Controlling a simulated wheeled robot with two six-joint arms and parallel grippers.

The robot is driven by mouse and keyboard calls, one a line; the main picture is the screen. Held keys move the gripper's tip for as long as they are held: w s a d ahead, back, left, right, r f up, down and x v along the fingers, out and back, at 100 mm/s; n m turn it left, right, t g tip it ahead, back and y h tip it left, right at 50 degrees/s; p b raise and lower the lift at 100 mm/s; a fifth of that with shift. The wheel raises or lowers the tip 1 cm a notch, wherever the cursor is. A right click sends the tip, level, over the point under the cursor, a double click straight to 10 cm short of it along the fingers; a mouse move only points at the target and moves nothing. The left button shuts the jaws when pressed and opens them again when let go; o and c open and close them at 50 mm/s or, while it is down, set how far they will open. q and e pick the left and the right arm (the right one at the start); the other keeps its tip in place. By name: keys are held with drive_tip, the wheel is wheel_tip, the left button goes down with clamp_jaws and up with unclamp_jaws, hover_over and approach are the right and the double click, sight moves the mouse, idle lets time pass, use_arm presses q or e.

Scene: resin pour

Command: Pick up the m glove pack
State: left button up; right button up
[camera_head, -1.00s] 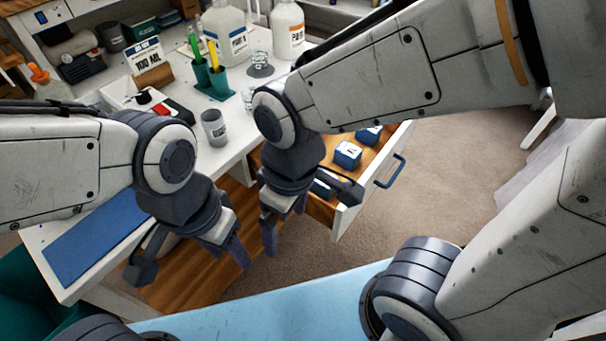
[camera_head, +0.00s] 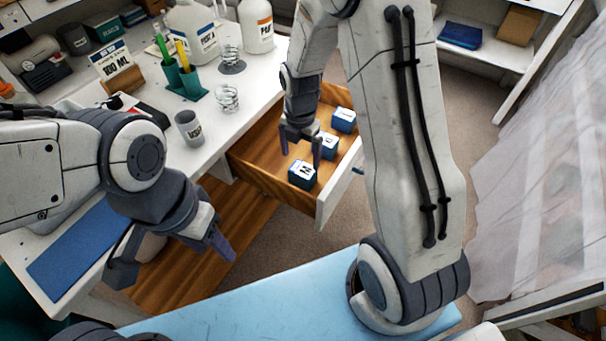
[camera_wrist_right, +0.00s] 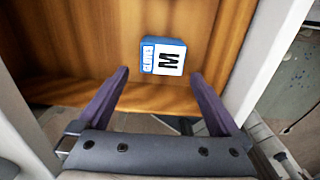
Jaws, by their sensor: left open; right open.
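The M glove pack (camera_head: 302,174) is a small blue box with a white label and a black M. It lies in the open wooden drawer (camera_head: 262,158), nearest the front. In the right wrist view the M pack (camera_wrist_right: 163,56) lies beyond the fingertips and roughly between their lines. My right gripper (camera_head: 302,150) is open and empty just above the pack; its two fingers (camera_wrist_right: 158,75) show apart in the wrist view. My left gripper (camera_head: 222,245) is open and empty left of the drawer, over the lower wooden surface.
Two other blue packs, a middle one (camera_head: 328,146) and a far one (camera_head: 343,119), lie behind the M pack. The drawer front (camera_head: 338,182) and side walls bound the space.

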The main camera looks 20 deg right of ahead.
sight(303, 169)
drive_tip(key=f, duration=0.5)
drive_tip(key=f+b, duration=0.1)
drive_tip(key=f, duration=0.2)
drive_tip(key=shift+d, duration=0.3)
drive_tip(key=c, duration=1.1)
